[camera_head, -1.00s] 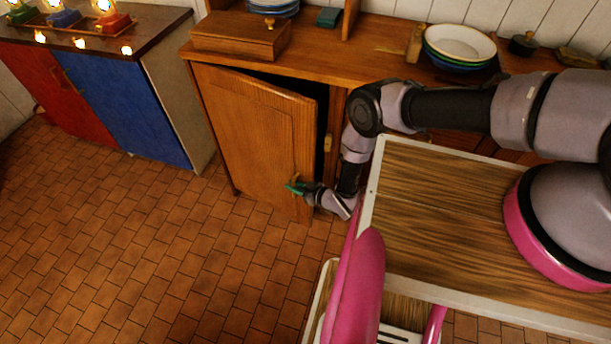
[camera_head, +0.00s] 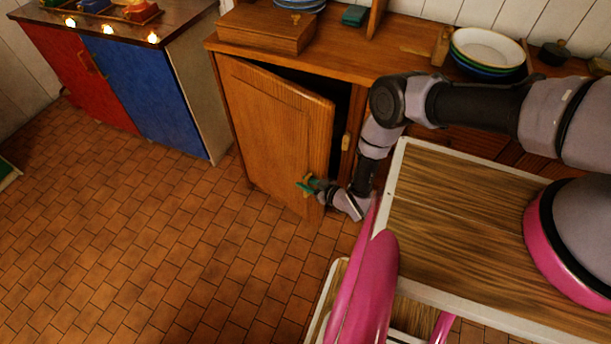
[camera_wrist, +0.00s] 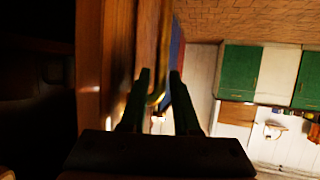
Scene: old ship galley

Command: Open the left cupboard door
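The left cupboard door (camera_head: 275,130) is brown wood with a raised panel. It stands ajar, hinged on its left side, with a dark gap (camera_head: 341,115) along its top and right edge. My gripper (camera_head: 308,185) is at the door's lower right edge, with its green fingers around the small brass handle (camera_head: 305,180). In the wrist view, my gripper (camera_wrist: 160,80) has its two fingers apart, on either side of the curved brass handle (camera_wrist: 157,98). The fingers seem shut on it; the exact contact is dark. The cupboard's inside is hidden in shadow.
The tiled floor (camera_head: 130,240) in front of the door is clear. A red and blue cupboard (camera_head: 150,95) with small lamps stands to the left. A wooden box (camera_head: 265,30) and stacked plates (camera_head: 487,48) sit on the counter. My pink and wood-topped body is close on the right.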

